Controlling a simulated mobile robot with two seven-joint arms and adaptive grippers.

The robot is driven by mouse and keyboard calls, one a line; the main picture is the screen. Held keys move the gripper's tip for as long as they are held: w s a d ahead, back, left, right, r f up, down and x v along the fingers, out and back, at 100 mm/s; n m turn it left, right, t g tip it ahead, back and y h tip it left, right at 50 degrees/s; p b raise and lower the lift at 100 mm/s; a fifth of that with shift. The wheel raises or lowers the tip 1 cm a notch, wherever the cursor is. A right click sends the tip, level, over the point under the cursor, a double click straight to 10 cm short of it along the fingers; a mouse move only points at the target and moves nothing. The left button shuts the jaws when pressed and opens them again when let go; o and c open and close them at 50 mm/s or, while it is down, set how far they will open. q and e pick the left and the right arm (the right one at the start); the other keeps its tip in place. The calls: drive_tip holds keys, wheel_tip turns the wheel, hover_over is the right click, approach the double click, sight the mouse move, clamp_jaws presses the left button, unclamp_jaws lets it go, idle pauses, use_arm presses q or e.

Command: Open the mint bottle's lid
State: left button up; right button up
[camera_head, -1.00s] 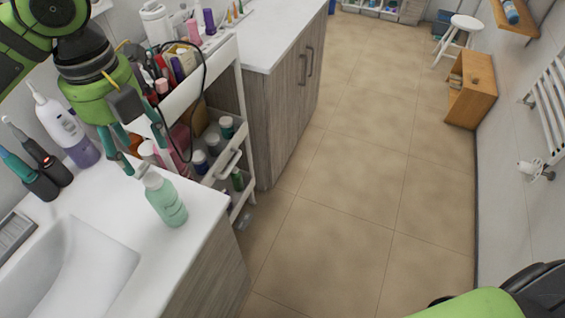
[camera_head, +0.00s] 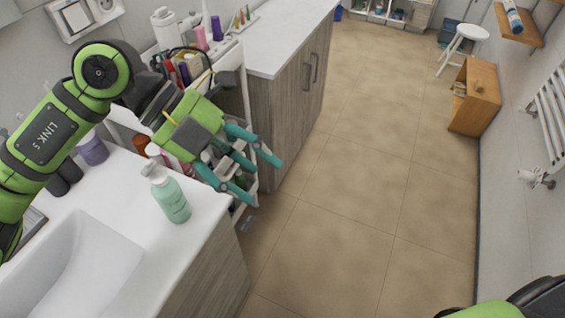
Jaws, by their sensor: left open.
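The mint bottle (camera_head: 172,201) stands upright on the white sink counter, near its right edge. Its white cap (camera_head: 152,170) is on top. My left gripper (camera_head: 258,176) is open and empty, above and to the right of the bottle, in front of the cosmetics cart. Its teal fingers point right and down, apart from the bottle. My right gripper is out of the frame.
The white sink basin (camera_head: 72,262) lies left of the bottle. The cosmetics cart (camera_head: 243,92), full of bottles and tubes, stands behind my left gripper. A wooden cabinet (camera_head: 290,110) is beyond it. The tiled floor (camera_head: 350,220) to the right is clear.

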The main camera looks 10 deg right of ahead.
use_arm(q)
drive_tip(key=shift+s+d+r+m+g+h, duration=0.15)
drive_tip(key=shift+s+d+r+g+h, duration=0.2)
drive_tip(key=shift+s+d+r+h, duration=0.55)
drive_tip(key=shift+s+d+r+m+g+h, duration=0.15)
drive_tip(key=shift+s+d+r+g+h, duration=0.2)
drive_tip(key=shift+s+d+r+h, duration=0.5)
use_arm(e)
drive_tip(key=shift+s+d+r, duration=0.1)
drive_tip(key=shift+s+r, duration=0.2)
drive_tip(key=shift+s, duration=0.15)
use_arm(q)
drive_tip(key=shift+w+d+f, duration=0.15)
drive_tip(key=shift+w, duration=0.1)
drive_tip(key=shift+c, duration=0.4)
drive_tip(key=shift+c, duration=1.2)
